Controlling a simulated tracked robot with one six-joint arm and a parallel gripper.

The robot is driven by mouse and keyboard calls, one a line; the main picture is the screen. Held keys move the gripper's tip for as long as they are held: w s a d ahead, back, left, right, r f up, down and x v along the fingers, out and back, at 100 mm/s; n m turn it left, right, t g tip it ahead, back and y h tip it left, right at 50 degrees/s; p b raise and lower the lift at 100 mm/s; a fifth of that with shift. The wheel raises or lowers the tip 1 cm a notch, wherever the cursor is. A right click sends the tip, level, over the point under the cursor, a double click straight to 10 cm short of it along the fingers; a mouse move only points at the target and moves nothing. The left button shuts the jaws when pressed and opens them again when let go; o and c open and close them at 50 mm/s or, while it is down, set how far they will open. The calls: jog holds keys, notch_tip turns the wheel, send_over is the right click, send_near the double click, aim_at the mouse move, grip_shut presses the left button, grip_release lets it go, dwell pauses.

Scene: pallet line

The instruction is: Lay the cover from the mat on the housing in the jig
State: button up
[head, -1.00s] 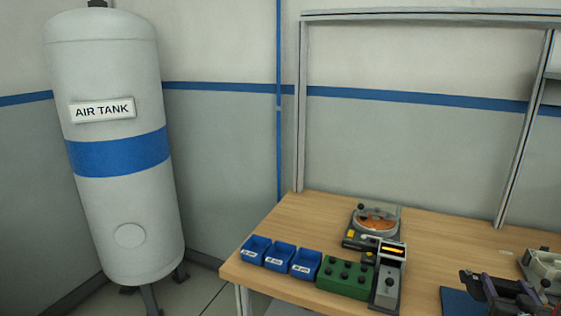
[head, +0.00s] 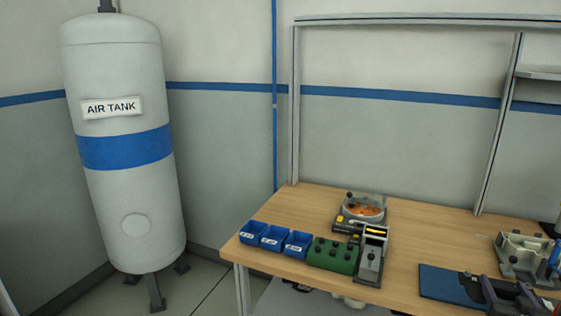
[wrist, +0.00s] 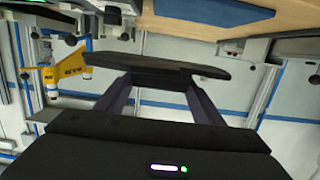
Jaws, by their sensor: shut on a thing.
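My gripper (wrist: 157,85) is shut on a thin, flat, dark plate, which I take to be the cover (wrist: 160,66); it spans both fingers in the wrist view. In the head view my gripper (head: 487,290) is at the lower right, above or in front of the right part of the blue mat (head: 442,284). The mat's visible part is bare. The pale grey housing in the jig (head: 525,252) stands to the right of the mat, with dark knobs around it. My gripper hides part of the jig's front, and the cover is apart from the housing.
On the wooden bench (head: 420,236) stand blue bins (head: 271,239), a green block with black knobs (head: 333,255), a grey device with a lit display (head: 374,245) and a round bowl (head: 365,205). A frame post (head: 500,125) rises behind. Bare bench lies between the bowl and jig.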

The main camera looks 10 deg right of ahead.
jog(key=w+a+f+n+y, duration=0.1)
jog(key=w+a, duration=0.5)
jog(key=a, duration=1)
jog(key=w+a+f+n+t+y, duration=0.1)
jog(key=w+a+n+y, duration=0.2)
jog(key=a, duration=1.4)
jog(key=w+a+f+n+t+y, duration=0.1)
jog(key=w+a+y, duration=0.3)
jog(key=w+a, duration=0.5)
jog(key=a+n, duration=0.1)
jog(key=a, duration=0.6)
jog(key=shift+a, duration=0.4)
